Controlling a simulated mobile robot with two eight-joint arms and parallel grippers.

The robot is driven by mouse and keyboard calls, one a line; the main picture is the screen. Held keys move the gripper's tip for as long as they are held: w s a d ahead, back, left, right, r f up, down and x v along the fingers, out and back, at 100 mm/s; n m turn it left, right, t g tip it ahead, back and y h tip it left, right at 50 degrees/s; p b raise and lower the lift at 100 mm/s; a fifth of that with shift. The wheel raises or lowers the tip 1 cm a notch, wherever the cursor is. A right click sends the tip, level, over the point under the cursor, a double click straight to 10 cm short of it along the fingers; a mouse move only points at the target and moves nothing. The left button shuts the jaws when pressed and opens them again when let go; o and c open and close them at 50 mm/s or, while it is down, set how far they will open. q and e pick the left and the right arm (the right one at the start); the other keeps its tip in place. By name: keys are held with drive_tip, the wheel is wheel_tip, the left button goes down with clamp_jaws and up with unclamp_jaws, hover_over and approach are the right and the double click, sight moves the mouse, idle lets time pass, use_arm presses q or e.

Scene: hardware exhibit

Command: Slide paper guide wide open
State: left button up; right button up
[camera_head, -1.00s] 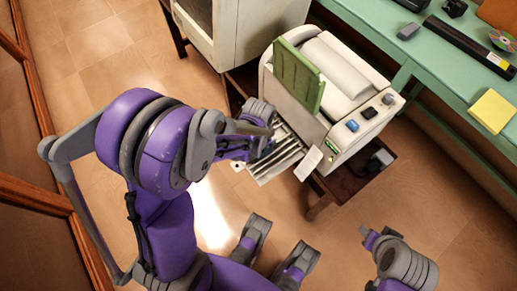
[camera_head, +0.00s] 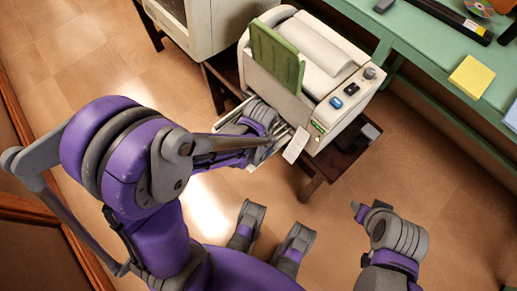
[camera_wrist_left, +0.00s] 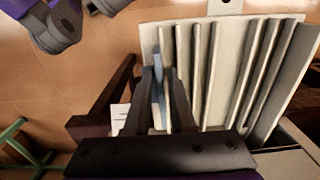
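The cream printer (camera_head: 318,75) with a raised green panel (camera_head: 277,58) stands on a dark wooden stand. Its ribbed tray shows at the lower left of the printer and fills the right of the left wrist view (camera_wrist_left: 225,75). A thin blue-grey upright piece (camera_wrist_left: 157,85), which looks like the paper guide, stands by the tray's left ribs. My left gripper (camera_wrist_left: 159,75) is at the tray, with one finger on each side of this piece; whether they press on it is unclear. In the head view my left wrist hides the piece. My right gripper (camera_head: 365,208) is away from the printer, over the floor.
A green table (camera_head: 420,55) with a yellow pad (camera_head: 472,77) and other items runs along the right. A large pale cabinet (camera_head: 215,25) stands behind left of the printer. A white sheet (camera_head: 296,145) hangs at the printer's front corner.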

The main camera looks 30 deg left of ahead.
use_arm(q)
drive_tip(key=shift+o, duration=1)
wheel_tip(320, 180, up, 11)
drive_tip(key=p, duration=0.3)
